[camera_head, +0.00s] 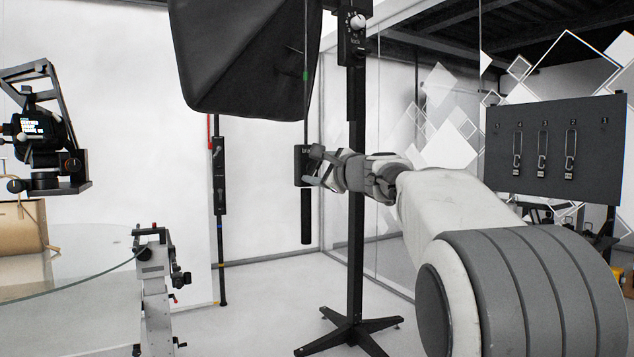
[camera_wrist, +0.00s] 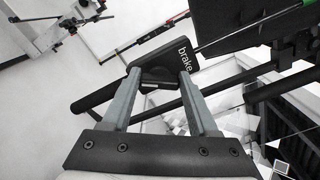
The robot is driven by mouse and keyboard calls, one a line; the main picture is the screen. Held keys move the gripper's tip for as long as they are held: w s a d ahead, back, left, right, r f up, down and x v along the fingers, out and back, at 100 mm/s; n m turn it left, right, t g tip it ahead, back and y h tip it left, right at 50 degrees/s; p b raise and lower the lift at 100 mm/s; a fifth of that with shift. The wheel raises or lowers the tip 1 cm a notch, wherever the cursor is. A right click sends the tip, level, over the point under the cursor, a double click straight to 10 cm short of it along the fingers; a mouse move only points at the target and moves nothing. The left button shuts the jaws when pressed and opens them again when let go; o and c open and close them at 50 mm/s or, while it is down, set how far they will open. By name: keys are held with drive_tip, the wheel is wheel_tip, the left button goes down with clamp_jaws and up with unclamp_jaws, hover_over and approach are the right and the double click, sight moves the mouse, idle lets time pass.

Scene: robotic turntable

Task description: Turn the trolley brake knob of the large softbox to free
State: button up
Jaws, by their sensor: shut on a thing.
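The large softbox (camera_head: 245,60) hangs at the top of the head view on a dark stand (camera_head: 355,230). A dark box marked "brake" (camera_head: 301,165) sits on a thin vertical rod below the softbox. In the wrist view the brake box (camera_wrist: 172,62) lies just ahead of my gripper (camera_wrist: 158,80). My gripper's two fingers reach to the box's lower face, one on each side of a small dark knob (camera_wrist: 150,86). The fingers are shut on this knob, which is mostly hidden between them. In the head view my gripper (camera_head: 318,168) is at the box. The knob's setting cannot be read.
A glass turntable (camera_head: 70,265) with a camera rig (camera_head: 45,140) is at the left. A clamp stand (camera_head: 155,280) stands at its edge. A dark panel with hooks (camera_head: 555,150) is at the right. The stand's feet (camera_head: 350,335) spread on the floor below my arm.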

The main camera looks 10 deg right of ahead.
drive_tip(key=n+b, duration=0.2)
drive_tip(key=n, duration=0.1)
drive_tip(key=shift+f+b, duration=0.2)
drive_tip(key=shift+b, duration=0.1)
drive_tip(key=shift+n+b, duration=0.8)
drive_tip(key=shift+n, duration=0.7)
drive_tip(key=shift+r+n, duration=0.1)
drive_tip(key=shift+n, duration=0.2)
drive_tip(key=o, duration=1.4)
drive_tip(key=shift+s, duration=0.1)
drive_tip(key=b+v, duration=0.2)
drive_tip(key=v, duration=1.5)
